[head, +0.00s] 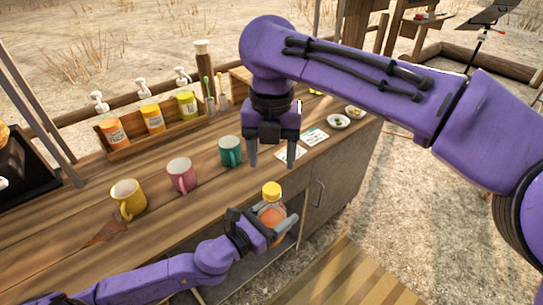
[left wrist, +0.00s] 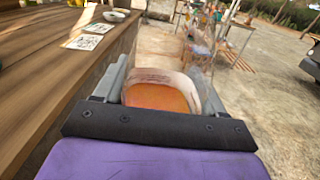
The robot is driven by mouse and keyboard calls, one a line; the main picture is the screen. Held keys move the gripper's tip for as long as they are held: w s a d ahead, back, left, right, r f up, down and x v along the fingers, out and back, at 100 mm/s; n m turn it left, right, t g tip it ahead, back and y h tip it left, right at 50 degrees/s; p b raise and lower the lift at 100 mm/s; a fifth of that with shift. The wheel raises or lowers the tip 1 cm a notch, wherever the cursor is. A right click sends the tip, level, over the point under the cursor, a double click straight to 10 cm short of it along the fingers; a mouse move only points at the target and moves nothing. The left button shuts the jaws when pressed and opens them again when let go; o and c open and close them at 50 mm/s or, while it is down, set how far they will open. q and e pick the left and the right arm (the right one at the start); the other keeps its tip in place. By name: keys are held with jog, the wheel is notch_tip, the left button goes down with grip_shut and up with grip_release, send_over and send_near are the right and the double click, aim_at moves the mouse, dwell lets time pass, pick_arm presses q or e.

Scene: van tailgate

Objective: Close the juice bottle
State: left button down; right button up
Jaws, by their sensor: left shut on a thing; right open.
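The juice bottle (head: 270,212) is clear with orange juice and has a yellow cap (head: 271,190) at its top in the head view. I cannot tell whether the cap is screwed tight. My left gripper (head: 272,228) is shut around the bottle's body and holds it upright beside the counter's front edge. In the left wrist view the bottle (left wrist: 165,92) sits between the two fingers, its top blurred or see-through. My right gripper (head: 270,157) is open and empty, pointing down over the counter, above and behind the bottle, apart from the cap.
Yellow (head: 128,199), pink (head: 181,175) and teal (head: 230,151) mugs stand in a row on the wooden counter (head: 75,225). A wooden rack (head: 133,148) with several jars is behind them. Cards (head: 316,137) and small dishes (head: 338,122) lie at right. A cabinet is below.

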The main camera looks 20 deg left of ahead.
aim_at(272, 188)
notch_tip(272, 188, down, 8)
jog(key=shift+f, duration=0.1)
dwell(0.4)
jog(key=c, duration=1.1)
jog(key=m, duration=0.2)
jog(key=shift+m, duration=0.4)
jog(key=m, duration=0.3)
jog(key=shift+m, duration=0.4)
jog(key=o, duration=1.2)
jog(key=shift+r, duration=2.35)
